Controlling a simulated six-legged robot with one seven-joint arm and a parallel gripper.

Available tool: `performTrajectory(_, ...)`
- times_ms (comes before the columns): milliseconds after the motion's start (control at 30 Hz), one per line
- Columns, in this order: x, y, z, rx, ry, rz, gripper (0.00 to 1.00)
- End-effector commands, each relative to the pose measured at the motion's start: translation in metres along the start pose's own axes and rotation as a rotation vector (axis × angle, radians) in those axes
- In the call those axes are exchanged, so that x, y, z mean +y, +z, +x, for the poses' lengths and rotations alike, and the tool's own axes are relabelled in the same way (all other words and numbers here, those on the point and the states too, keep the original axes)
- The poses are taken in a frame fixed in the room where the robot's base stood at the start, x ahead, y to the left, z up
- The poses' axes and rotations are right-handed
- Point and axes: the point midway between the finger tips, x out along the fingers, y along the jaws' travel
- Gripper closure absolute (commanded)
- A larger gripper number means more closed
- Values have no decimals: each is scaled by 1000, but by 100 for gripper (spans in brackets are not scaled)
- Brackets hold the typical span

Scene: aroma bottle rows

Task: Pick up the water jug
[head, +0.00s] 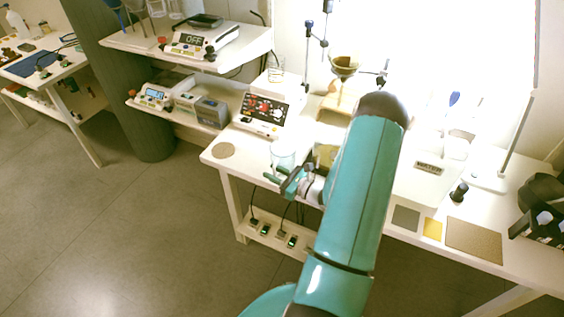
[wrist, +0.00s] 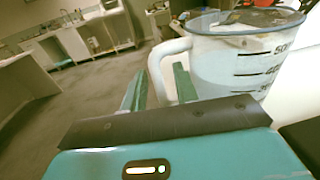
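The water jug is a clear measuring jug (wrist: 235,62) with black volume marks and a white handle (wrist: 158,68), on the right of the wrist view. In the head view the jug (head: 283,154) stands upright near the front edge of the white bench. My gripper (wrist: 160,85) is open, its two green fingers apart. The handle's lower part shows between the fingers in the wrist view; I cannot tell whether either finger touches it. In the head view my gripper (head: 278,175) is just in front of the jug, and my arm hides part of the bench.
A white device with red knobs (head: 264,110) stands behind the jug. A dripper stand (head: 343,68) and a box labelled WATER (head: 430,168) are farther right. A round brown mat (head: 224,150) lies left of the jug. The floor (head: 130,230) in front is clear.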

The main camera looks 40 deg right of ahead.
Motion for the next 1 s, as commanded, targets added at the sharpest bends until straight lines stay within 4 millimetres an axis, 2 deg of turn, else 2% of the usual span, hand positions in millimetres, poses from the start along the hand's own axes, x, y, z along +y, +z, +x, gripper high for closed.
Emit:
performTrajectory(33, 0, 0, 0, 0, 0, 0, 78)
performTrajectory(133, 0, 0, 0, 0, 0, 0, 98)
performTrajectory(167, 0, 0, 0, 0, 0, 0, 100)
performTrajectory(667, 0, 4, 0, -2, 0, -2, 100)
performTrajectory(767, -1, 10, 0, -2, 0, -3, 100)
performTrajectory(933, -1, 32, 0, -3, 0, -5, 100)
performTrajectory(1000, 9, 45, -1, -2, 1, -3, 100)
